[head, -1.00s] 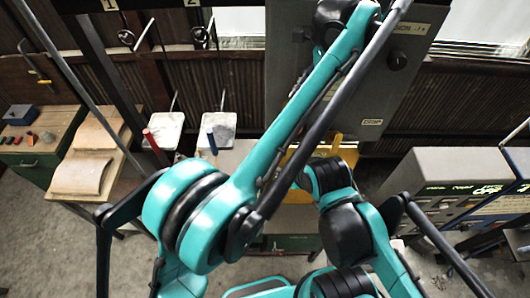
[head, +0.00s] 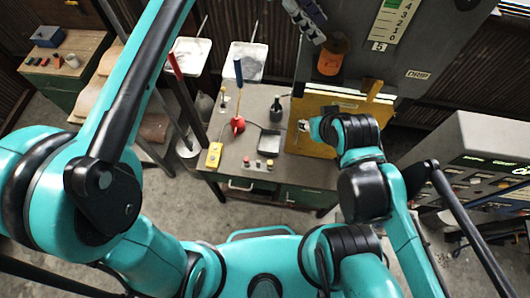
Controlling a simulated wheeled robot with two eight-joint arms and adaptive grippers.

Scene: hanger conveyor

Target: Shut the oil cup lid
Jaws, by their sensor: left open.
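The oil cup (head: 330,62) is a small amber-orange vessel on the front of the grey machine panel, at the upper middle of the head view. Its top looks darker brown; whether the lid stands open or closed is too small to tell. My left gripper (head: 312,28) is open, with grey segmented fingers, just up and left of the cup. Its fingertips appear close to the cup's top, but I cannot tell whether they touch.
A yellow panel (head: 312,110) stands below the cup. The grey bench (head: 225,160) holds a red oil can (head: 238,124), a yellow control box (head: 214,155) and a dark bottle (head: 276,108). White trays (head: 246,62) stand behind it. A grey console (head: 480,150) is at the right.

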